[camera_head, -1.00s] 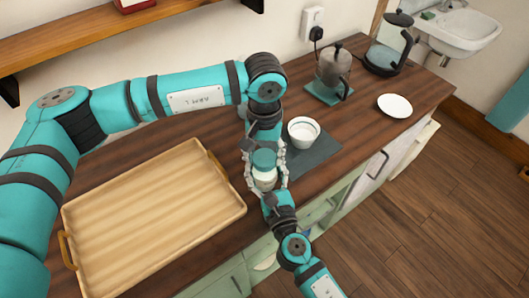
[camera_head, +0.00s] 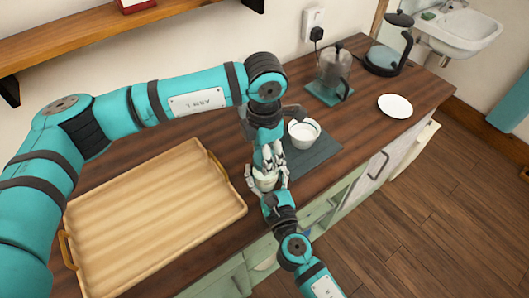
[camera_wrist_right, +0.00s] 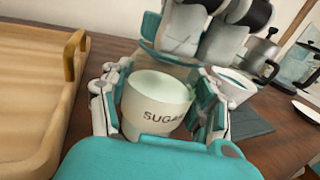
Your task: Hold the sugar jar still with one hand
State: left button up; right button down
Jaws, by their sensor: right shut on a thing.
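The sugar jar (camera_wrist_right: 157,106) is a white tub marked "SUGAR" with a pale green top, upright in the right wrist view. My right gripper (camera_head: 267,184) is shut on it, with its fingers on both sides of the jar. In the head view the jar is largely hidden between the two grippers, near the counter's front edge. My left gripper (camera_head: 270,157) is right above and behind the jar. Its white fingers look close together, but I cannot tell whether they hold anything. A teal piece shows behind the jar's top in the wrist view; I cannot tell whether it is a lid.
A wooden tray (camera_head: 100,282) lies left of the jar. A white bowl (camera_head: 303,133) stands on a dark mat (camera_head: 318,155) to its right. Behind are a glass press (camera_head: 334,70) and a kettle (camera_head: 384,58). A white plate (camera_head: 395,106) lies at the right.

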pick_arm(q)
jog(key=n, duration=1.7)
jog(key=shift+n, duration=0.3)
jog(key=n, duration=0.6)
jog(key=shift+r, duration=0.1)
jog(key=shift+w+r, duration=0.1)
jog(key=shift+r, duration=1)
